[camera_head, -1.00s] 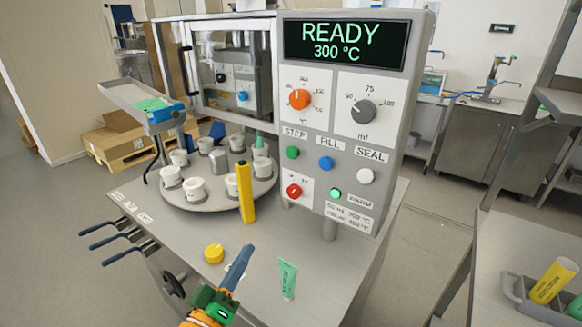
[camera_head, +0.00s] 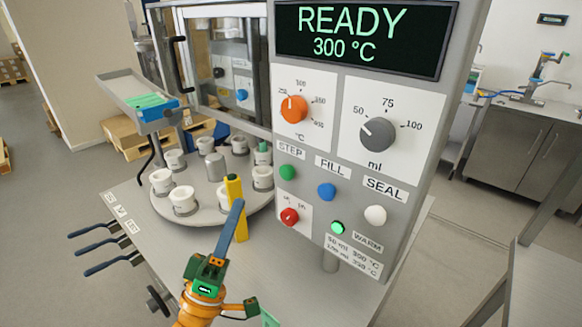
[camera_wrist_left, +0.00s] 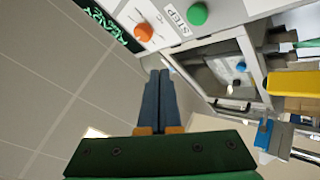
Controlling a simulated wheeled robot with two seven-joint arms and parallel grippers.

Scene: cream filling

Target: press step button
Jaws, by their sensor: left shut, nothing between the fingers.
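The green STEP button (camera_head: 287,172) sits on the grey control panel under its STEP label, left of the blue FILL button (camera_head: 326,191). It also shows in the left wrist view (camera_wrist_left: 197,13), beyond my fingertips and to the right. My left gripper (camera_head: 239,203) is shut and empty, its blue fingers together, pointing up in front of the yellow post. It is apart from the button, below and left of it. In the left wrist view the shut fingers (camera_wrist_left: 158,75) touch nothing. My right gripper is not in view.
The display (camera_head: 360,35) reads READY 300 °C. An orange knob (camera_head: 294,109), a grey knob (camera_head: 377,134), a white SEAL button (camera_head: 375,215) and a red knob (camera_head: 289,216) share the panel. A yellow post (camera_head: 241,228) and a turntable of white cups (camera_head: 185,201) stand to the left.

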